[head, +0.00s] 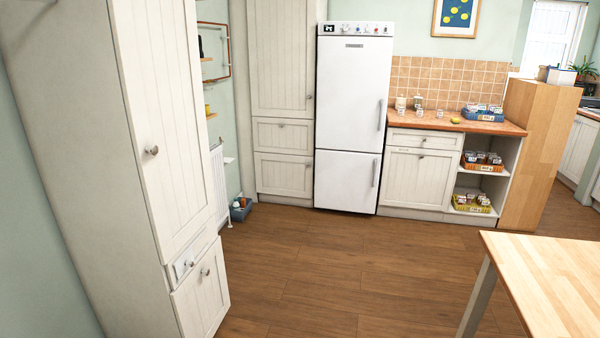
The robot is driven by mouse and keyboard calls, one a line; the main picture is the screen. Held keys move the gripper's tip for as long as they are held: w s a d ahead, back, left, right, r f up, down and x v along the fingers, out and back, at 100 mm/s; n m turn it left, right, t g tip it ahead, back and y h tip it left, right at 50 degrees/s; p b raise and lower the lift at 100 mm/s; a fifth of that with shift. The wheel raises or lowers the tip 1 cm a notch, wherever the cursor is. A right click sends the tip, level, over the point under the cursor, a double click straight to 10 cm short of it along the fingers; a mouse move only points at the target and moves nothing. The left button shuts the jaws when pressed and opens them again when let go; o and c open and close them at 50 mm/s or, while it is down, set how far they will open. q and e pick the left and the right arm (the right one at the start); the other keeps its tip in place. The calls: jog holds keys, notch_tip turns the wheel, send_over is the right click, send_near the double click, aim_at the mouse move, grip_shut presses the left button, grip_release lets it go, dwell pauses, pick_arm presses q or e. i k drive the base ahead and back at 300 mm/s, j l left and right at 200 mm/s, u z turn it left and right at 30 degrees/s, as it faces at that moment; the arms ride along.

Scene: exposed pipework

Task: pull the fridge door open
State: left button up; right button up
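The white fridge (352,112) stands against the far wall, right of centre in the head view. It has a tall upper door (345,95) and a shorter lower door (345,180), both closed. A vertical grey handle (381,115) is on the right side of the upper door. A second vertical handle (375,173) is on the right side of the lower door. A control panel with knobs (357,29) runs along the top. The fridge is across the room from me. Neither of my grippers shows in this view.
Open wooden floor (300,270) lies between me and the fridge. A tall cream cabinet (150,160) stands close on the left. A wooden table (550,275) fills the lower right. A counter (450,122) adjoins the fridge's right side, and a blue crate (240,209) sits left.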

aim_at(354, 72)
jog(key=i+z, duration=0.3)
jog(key=i, duration=0.65)
jog(key=i+j+z, duration=0.25)
jog(key=i, duration=0.7)
jog(key=i+l, duration=0.05)
jog(key=l, duration=0.05)
